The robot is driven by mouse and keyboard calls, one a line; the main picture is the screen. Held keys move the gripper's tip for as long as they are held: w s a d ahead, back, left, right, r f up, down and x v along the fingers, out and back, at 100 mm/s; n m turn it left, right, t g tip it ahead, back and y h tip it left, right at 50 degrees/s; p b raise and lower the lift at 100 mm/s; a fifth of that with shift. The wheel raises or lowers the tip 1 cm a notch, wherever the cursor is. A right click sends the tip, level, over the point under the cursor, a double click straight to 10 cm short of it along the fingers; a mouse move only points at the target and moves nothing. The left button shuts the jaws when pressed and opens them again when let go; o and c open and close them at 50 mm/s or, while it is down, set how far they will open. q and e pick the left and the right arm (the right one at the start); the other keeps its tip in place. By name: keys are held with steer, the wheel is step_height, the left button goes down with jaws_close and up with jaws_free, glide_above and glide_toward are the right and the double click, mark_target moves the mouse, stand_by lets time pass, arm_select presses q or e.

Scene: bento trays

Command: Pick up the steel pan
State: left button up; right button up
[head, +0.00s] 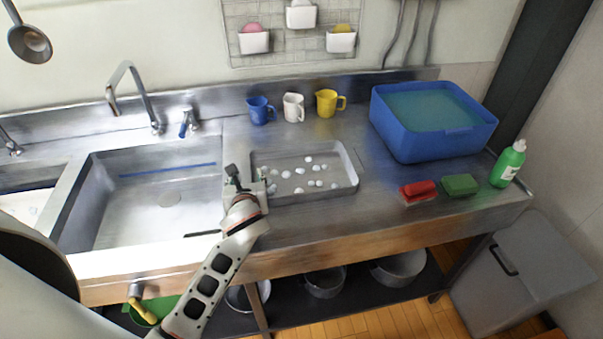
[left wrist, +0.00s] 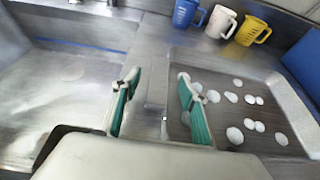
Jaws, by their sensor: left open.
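The steel pan (head: 335,187) is a shallow rectangular tray lying flat on the counter, right of the sink, with several white round pieces in it. My left gripper (head: 247,182) is at the pan's left edge in the head view. In the left wrist view the two green-padded fingers of my left gripper (left wrist: 160,105) are spread apart with nothing held between them. The pan (left wrist: 262,143) lies to the right there, and the right finger overlaps its left side. I cannot tell whether a finger touches the pan. My right gripper is not in view.
The sink (head: 130,210) is to the left. Blue, white and yellow mugs (head: 259,110) stand behind the pan. A blue tub (head: 440,145), red and green sponges (head: 418,190) and a green bottle (head: 509,165) are to the right. Round pots (head: 324,283) sit on the lower shelf.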

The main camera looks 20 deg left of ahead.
arm_select(q)
steer(key=shift+x, duration=1.45)
steer(key=shift+f, duration=0.1)
jaws_close()
